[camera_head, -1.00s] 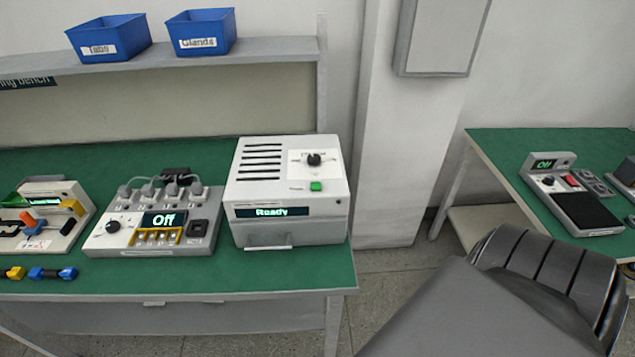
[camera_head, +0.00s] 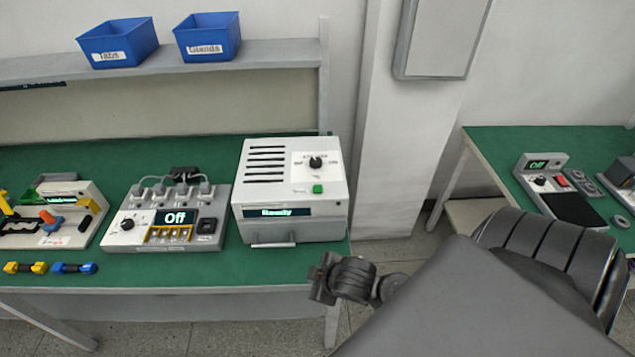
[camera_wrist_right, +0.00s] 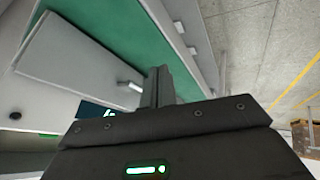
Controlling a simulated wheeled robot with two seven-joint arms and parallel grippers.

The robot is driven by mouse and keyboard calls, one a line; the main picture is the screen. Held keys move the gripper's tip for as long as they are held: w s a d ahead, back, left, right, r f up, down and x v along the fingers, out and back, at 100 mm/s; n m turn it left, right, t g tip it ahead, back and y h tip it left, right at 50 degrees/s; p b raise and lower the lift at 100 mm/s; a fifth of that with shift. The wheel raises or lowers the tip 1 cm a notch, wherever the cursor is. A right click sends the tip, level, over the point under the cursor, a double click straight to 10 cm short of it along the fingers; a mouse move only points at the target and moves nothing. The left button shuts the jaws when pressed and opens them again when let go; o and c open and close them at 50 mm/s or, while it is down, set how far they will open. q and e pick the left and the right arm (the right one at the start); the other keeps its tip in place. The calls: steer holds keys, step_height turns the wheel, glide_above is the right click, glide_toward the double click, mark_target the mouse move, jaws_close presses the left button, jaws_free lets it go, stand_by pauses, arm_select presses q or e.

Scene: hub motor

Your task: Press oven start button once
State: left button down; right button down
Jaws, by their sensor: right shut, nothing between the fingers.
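The oven is a white box (camera_head: 290,225) at the right end of the green bench in the head view, with a display (camera_head: 275,212) reading "Ready". A green button (camera_head: 318,189) and a black dial (camera_head: 316,162) sit on its sloped top. My right gripper (camera_head: 322,279) is in front of the bench's front edge, below and right of the oven, apart from it. In the right wrist view its fingers (camera_wrist_right: 161,88) are shut and empty, with a white box, probably the oven (camera_wrist_right: 80,70), beyond them. My left gripper is not in view.
Left of the oven stands a grey-white unit (camera_head: 125,235) reading "Off", with plugs and cables. Blue bins (camera_head: 118,46) stand on the shelf above. A wall column (camera_head: 385,150) rises right of the bench. A second green bench (camera_head: 490,165) with devices is at the right.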

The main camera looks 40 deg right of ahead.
steer(key=w+r+n+t+y, duration=0.2)
steer(key=w+r+n+t, duration=0.2)
steer(key=w+r+n, duration=0.5)
step_height(320, 180, up, 15)
steer(key=n+g+y, duration=0.2)
steer(key=n+g, duration=0.1)
steer(key=n, duration=1.3)
glide_above(321, 189)
steer(key=shift+f, duration=0.1)
steer(key=shift+f, duration=0.1)
step_height(321, 189, down, 9)
steer(key=b, duration=0.7)
steer(key=shift+r, duration=0.2)
